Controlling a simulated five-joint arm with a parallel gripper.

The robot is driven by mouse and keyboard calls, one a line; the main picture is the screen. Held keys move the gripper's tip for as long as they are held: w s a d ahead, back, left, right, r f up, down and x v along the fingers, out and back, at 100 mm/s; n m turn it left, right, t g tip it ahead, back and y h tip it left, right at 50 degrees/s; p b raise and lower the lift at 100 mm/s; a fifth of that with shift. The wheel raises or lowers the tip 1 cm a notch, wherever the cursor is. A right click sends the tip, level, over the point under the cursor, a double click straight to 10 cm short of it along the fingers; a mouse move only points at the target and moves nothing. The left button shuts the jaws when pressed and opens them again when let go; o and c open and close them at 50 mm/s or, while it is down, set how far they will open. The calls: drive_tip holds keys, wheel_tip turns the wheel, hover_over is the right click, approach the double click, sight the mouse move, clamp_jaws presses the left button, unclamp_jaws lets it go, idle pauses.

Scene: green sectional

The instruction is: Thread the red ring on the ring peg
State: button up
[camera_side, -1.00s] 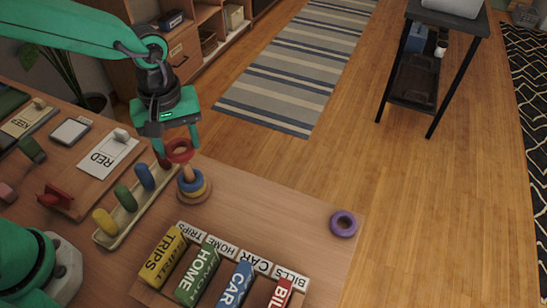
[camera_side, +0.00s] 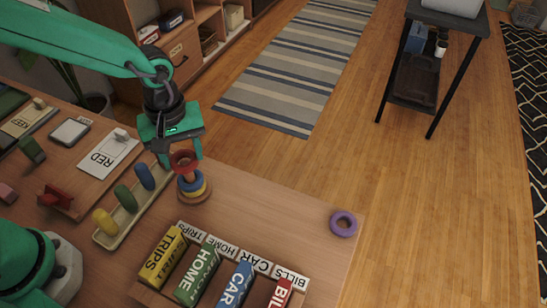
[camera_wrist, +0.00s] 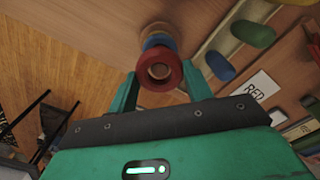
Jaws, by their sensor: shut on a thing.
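The red ring (camera_side: 184,161) is held between the fingers of my gripper (camera_side: 182,157), tilted, above the ring peg (camera_side: 189,176). The peg is light wood on a round base, with a blue ring (camera_side: 189,183) above a yellow ring (camera_side: 197,189). In the wrist view the red ring (camera_wrist: 144,73) sits between the fingertips, with the blue ring (camera_wrist: 158,39) just behind it. A wood-coloured round shape shows through the red ring's hole. I cannot tell whether the peg's tip is inside the hole. A gap remains between the red and blue rings in the side view.
A tray (camera_side: 125,225) with yellow, green and blue pieces lies left of the peg. A box of labelled blocks (camera_side: 212,270) stands in front. A purple ring (camera_side: 343,224) lies near the table's right edge. The table between is clear.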

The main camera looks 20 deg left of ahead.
sight(184, 161)
drive_tip(key=shift+f, duration=2)
drive_tip(key=shift+f, duration=0.15)
drive_tip(key=o, duration=1)
drive_tip(key=shift+r, duration=3.95)
drive_tip(key=shift+a, duration=0.1)
